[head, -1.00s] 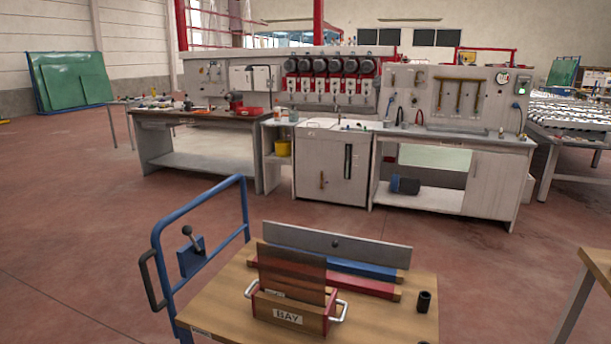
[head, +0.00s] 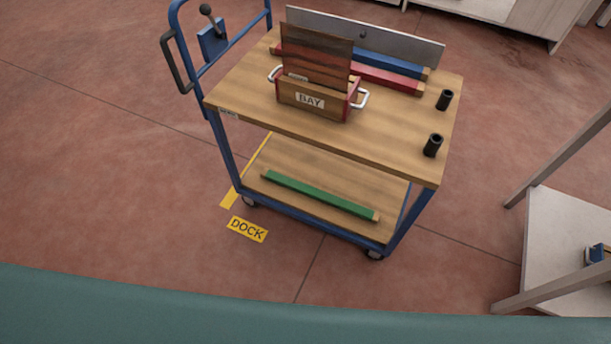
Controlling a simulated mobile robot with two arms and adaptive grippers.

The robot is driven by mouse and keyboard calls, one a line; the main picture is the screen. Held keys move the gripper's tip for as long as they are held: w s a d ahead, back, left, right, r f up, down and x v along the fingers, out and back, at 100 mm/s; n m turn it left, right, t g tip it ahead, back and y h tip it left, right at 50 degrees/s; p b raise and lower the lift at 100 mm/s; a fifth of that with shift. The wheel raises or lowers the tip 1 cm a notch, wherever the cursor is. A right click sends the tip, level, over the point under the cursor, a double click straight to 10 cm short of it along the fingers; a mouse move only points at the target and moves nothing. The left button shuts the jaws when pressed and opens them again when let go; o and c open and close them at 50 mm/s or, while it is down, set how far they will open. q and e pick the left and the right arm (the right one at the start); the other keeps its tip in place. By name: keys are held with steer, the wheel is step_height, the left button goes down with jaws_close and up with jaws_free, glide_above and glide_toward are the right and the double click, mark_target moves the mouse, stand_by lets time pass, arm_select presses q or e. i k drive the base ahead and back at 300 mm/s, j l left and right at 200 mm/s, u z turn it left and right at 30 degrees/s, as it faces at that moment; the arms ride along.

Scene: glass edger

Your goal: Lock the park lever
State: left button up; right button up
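The park lever (head: 208,14) is a dark lever with a round knob, on a blue plate (head: 212,42) fixed to the blue handle frame at the left end of a cart. It stands up from the plate, leaning slightly left. Whether it is locked I cannot tell. The cart (head: 232,82) has a wooden top, a lower wooden shelf (head: 320,172) and blue legs. Its left end stands by a yellow floor line and a DOCK label (head: 247,230). Neither of my grippers is in view.
On the cart top are a BAY box (head: 297,112) with brown panels, a grey panel, blue and red bars, and two black cups (head: 433,145). A green bar (head: 318,195) lies on the lower shelf. A grey-legged table (head: 565,215) stands at right. Floor left of the cart is clear.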

mark_target(205, 9)
steer(key=i+l+u, duration=0.15)
steer(key=l+u, duration=0.75)
steer(key=l, duration=0.15)
steer(key=l+u, duration=0.45)
steer(key=l, duration=0.15)
